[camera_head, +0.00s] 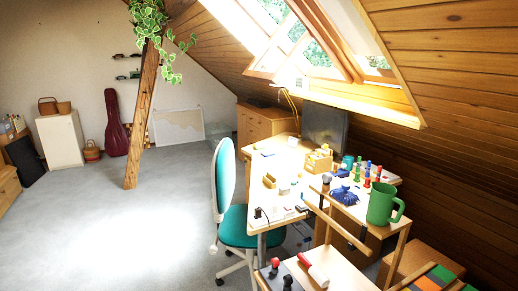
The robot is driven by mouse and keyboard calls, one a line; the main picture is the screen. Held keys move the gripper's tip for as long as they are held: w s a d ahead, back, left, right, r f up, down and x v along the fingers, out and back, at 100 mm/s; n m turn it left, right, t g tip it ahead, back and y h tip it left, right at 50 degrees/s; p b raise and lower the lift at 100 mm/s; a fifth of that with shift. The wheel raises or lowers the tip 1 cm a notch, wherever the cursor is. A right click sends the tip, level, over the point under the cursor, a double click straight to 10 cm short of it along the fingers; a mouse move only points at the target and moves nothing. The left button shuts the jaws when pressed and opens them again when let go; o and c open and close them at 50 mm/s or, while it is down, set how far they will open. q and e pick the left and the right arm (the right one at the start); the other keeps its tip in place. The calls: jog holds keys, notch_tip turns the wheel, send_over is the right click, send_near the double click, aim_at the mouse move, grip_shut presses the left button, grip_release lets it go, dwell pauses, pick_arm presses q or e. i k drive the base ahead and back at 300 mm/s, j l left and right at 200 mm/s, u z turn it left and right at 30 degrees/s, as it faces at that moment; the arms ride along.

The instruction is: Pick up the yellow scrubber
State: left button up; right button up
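I cannot make out the yellow scrubber for certain. A small wooden box (318,161) on the desk has yellowish items at its top, too small to identify. A tan-yellow object (270,181) lies on the desk's left part; I cannot tell whether it is the scrubber. Neither of my grippers is in view.
The desk (262,206) is cluttered. A teal chair (224,180) stands at its left side. A green mug (383,204) and a blue cloth-like item (346,195) stand on a nearer wooden surface. A timber brace (143,115) stands on open grey floor (110,235).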

aim_at(257, 147)
jog(key=i+j+u, duration=0.3)
jog(key=i+j, duration=0.35)
jog(key=i+j+u, duration=0.25)
jog(key=i, duration=0.55)
jog(key=i+u, duration=0.2)
jog(key=i, duration=0.6)
jog(key=i+u, duration=0.1)
jog(key=i, duration=1.55)
jog(key=i+z, duration=0.3)
jog(key=i, duration=0.5)
jog(key=i+j+z, duration=0.3)
jog(key=i, duration=0.5)
jog(key=i+l+z, duration=0.2)
jog(key=i+z, duration=1.05)
jog(key=i+j+z, duration=0.25)
jog(key=z, duration=0.15)
jog(key=i, duration=0.1)
